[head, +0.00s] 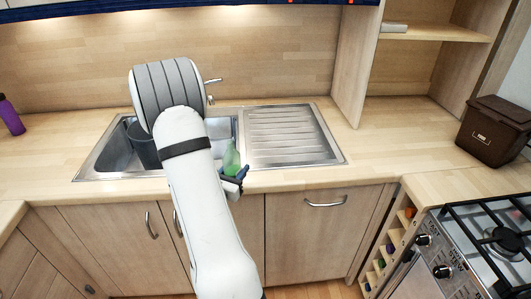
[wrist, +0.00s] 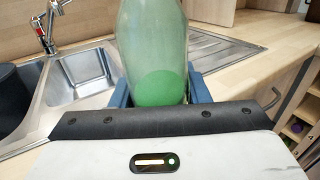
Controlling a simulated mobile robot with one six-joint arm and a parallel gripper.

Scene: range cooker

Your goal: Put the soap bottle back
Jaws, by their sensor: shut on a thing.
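The soap bottle (head: 231,160) is a translucent green bottle. In the wrist view the bottle (wrist: 154,50) stands roughly upright between the blue fingers, with green at its lower part and its top cut off by the frame. My gripper (head: 235,178) is shut on the bottle, by the front edge of the counter at the sink. The gripper's fingers also show in the wrist view (wrist: 158,88). I cannot tell whether the bottle's base touches the counter.
The sink (head: 98,160) lies partly behind my arm, with a dark bin (head: 143,150) in it and a ribbed drainboard (head: 290,135) on the right. A tap (head: 212,82) rises behind. A purple bottle (head: 11,115) stands far left. A brown box (head: 492,130) and the hob (head: 500,240) are at right.

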